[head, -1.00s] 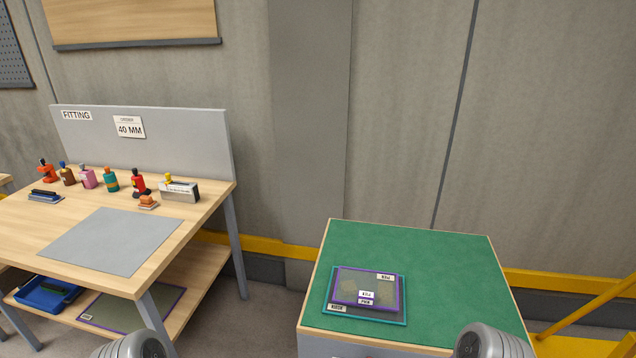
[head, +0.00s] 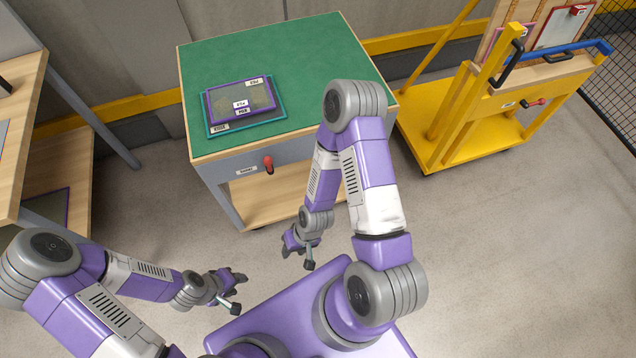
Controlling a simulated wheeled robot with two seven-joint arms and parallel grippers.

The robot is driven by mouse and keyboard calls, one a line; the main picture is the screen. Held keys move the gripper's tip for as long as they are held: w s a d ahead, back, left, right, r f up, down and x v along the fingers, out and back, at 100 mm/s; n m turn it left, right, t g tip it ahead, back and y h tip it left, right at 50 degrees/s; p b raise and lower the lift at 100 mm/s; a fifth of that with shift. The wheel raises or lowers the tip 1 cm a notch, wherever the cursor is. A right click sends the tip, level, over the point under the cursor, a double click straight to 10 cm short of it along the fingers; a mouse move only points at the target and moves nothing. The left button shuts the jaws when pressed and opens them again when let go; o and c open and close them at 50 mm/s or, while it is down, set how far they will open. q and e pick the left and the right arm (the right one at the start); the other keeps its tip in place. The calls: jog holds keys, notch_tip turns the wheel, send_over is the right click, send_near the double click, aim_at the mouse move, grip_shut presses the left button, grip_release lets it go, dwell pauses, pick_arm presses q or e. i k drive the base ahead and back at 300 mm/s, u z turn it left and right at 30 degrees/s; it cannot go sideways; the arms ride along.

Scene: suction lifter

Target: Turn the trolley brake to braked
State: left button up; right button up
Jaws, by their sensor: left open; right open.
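A yellow trolley (head: 470,120) stands at the upper right in the head view. A red-knobbed lever (head: 535,103) sticks out of its side beside a small label (head: 508,105); the label is too small to read. A blue push bar (head: 566,58) runs along its top. My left gripper (head: 238,293) is open and empty at the lower left, above the floor and far from the trolley. My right gripper (head: 297,257) is open and empty in front of the green-topped table, also well away from the trolley.
The green-topped table (head: 330,55) stands left of the trolley, with framed panels (head: 262,96) on top and another red lever (head: 268,163) on its front. A wooden bench (head: 62,160) is at left. A mesh fence (head: 615,95) is at far right. The floor (head: 530,240) before the trolley is clear.

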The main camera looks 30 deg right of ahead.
aim_at(268, 160)
jog(key=z, duration=0.05)
jog(key=k, duration=1.05)
jog(key=u, duration=0.75)
jog(key=i, duration=1.25)
jog(key=z, duration=0.7)
